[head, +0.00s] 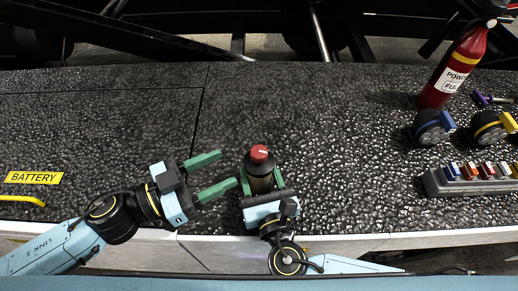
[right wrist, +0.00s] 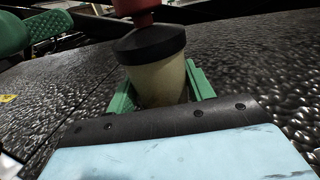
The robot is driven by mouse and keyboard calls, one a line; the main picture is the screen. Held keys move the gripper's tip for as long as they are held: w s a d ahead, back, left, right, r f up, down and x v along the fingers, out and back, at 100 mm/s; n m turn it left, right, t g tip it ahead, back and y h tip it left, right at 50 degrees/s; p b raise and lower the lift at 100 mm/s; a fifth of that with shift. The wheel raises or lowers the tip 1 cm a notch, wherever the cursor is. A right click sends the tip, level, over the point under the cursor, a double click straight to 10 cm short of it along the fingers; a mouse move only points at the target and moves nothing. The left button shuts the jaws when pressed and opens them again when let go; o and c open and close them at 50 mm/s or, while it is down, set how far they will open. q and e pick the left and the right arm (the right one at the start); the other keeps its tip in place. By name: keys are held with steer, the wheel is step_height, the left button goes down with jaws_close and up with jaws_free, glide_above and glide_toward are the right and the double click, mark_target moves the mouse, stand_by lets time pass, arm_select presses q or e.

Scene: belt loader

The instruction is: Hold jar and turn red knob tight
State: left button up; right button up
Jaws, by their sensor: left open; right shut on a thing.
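The jar (head: 260,176) stands upright on the dark textured surface near the front edge, with a black lid and the red knob (head: 259,153) on top. My right gripper (head: 262,184) is shut on the jar's body from the front. In the right wrist view the pale jar (right wrist: 160,82) sits between my green fingers, with the red knob (right wrist: 136,8) cut off by the top edge. My left gripper (head: 212,175) is open and empty just left of the jar, its green fingers pointing toward it. One left finger shows at the upper left of the right wrist view (right wrist: 14,32).
A red fire extinguisher (head: 457,66) stands at the back right. Blue (head: 432,127) and yellow (head: 490,127) wheeled things and a grey rack (head: 470,181) with coloured pieces lie at right. A yellow battery label (head: 34,178) is at left. The surface behind the jar is clear.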

mark_target(259, 151)
arm_select(q)
steer(key=x, duration=0.9)
steer(key=shift+d, duration=0.2)
steer(key=c, duration=0.9)
